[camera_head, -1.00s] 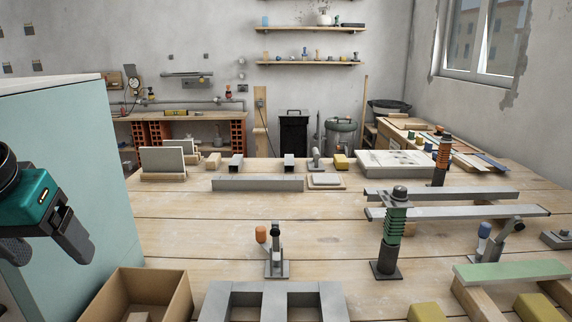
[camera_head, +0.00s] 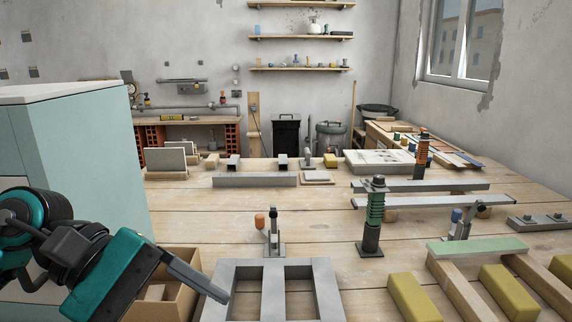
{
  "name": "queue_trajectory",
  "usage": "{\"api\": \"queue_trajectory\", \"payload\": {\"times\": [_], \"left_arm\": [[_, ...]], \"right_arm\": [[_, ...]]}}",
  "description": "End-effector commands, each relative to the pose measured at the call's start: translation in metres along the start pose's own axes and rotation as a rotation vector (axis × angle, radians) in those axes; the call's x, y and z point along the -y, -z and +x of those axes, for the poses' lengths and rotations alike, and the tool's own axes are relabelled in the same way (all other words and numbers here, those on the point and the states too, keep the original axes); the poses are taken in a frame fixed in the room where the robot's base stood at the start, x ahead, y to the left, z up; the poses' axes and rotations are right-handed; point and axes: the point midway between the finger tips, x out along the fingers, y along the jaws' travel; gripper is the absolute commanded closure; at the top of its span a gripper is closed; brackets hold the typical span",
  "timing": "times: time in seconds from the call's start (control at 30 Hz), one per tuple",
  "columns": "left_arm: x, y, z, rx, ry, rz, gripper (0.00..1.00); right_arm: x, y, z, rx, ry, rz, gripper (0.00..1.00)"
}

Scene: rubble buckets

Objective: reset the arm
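My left arm comes in from the left in the head view. Its gripper (camera_head: 205,280) reaches over the open cardboard box (camera_head: 178,308), in front of the grey metal frame (camera_head: 310,268). One dark finger shows side-on, so its opening cannot be read. I see nothing held at its tip. My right gripper is not in view.
The wooden table (camera_head: 190,212) holds a toggle clamp (camera_head: 272,236), a green spring post (camera_head: 374,215), grey bars (camera_head: 430,202) and yellow blocks (camera_head: 413,296). A pale teal cabinet (camera_head: 80,160) stands at the left. Bare boards lie around the clamp.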

Motion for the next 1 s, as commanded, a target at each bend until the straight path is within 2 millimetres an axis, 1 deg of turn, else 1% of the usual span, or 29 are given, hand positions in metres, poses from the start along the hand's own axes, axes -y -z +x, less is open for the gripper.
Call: {"api": "queue_trajectory", "payload": {"times": [0.03, 0.07, 0.1, 0.17, 0.2, 0.23, 0.27, 0.3, 0.37, 0.4, 0.47, 0.5, 0.53, 0.57, 0.6, 0.67, 0.7, 0.77, 0.8, 0.9, 1.0], "left_arm": [[-0.011, -0.011, 0.013, 0.155, -0.092, -0.166, 0.24], [-0.019, -0.017, 0.017, 0.249, -0.148, -0.276, 0.24], [-0.03, -0.021, 0.02, 0.375, -0.221, -0.43, 0.24], [-0.046, -0.021, 0.02, 0.563, -0.319, -0.673, 0.24], [-0.056, -0.016, 0.018, 0.689, -0.38, -0.844, 0.24], [-0.061, -0.009, 0.015, 0.784, -0.423, -0.974, 0.24], [-0.066, 0.001, 0.013, 0.878, -0.465, -1.107, 0.24], [-0.069, 0.016, 0.01, 1.006, -0.515, -1.286, 0.24], [-0.066, 0.046, 0.008, 1.201, -0.59, -1.56, 0.24], [-0.059, 0.07, 0.008, 1.332, -0.637, -1.744, 0.24], [-0.038, 0.107, 0.014, 1.536, -0.708, -2.02, 0.24], [-0.019, 0.131, 0.021, 1.671, -0.755, -2.195, 0.24], [-0.004, 0.147, 0.028, 1.766, -0.788, -2.313, 0.24], [0.013, 0.161, 0.035, -1.835, 0.811, 2.392, 0.24], [0.037, 0.177, 0.046, -1.735, 0.758, 2.244, 0.24], [0.074, 0.195, 0.064, -1.602, 0.692, 2.037, 0.24], [0.097, 0.203, 0.077, -1.524, 0.657, 1.913, 0.24], [0.131, 0.209, 0.095, -1.422, 0.612, 1.745, 0.24], [0.15, 0.211, 0.106, -1.363, 0.588, 1.648, 0.24], [0.19, 0.211, 0.128, -1.25, 0.546, 1.456, 0.24], [0.214, 0.208, 0.142, -1.183, 0.521, 1.339, 0.24]], "right_arm": [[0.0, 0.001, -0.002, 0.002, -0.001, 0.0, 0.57], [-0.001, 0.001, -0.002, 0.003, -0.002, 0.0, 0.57], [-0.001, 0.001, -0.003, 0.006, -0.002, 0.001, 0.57], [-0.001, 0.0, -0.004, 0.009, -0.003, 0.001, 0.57], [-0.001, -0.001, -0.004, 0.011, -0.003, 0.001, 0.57], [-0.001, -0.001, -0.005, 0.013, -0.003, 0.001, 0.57], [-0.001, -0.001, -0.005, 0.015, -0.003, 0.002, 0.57], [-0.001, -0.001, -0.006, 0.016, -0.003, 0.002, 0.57], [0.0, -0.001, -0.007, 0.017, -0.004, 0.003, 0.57], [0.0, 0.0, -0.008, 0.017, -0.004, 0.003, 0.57], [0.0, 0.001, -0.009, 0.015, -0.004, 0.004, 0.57], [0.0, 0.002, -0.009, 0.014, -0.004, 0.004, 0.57], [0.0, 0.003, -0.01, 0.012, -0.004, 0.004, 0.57], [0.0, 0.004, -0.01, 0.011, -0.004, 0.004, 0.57], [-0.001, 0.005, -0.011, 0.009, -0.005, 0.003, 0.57], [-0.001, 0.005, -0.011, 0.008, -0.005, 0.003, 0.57], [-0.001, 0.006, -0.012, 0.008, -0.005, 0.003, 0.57], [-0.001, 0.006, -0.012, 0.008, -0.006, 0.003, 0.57], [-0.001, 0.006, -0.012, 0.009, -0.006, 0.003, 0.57], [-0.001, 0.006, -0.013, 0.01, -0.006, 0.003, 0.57], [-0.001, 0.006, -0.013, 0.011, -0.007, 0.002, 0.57]]}}
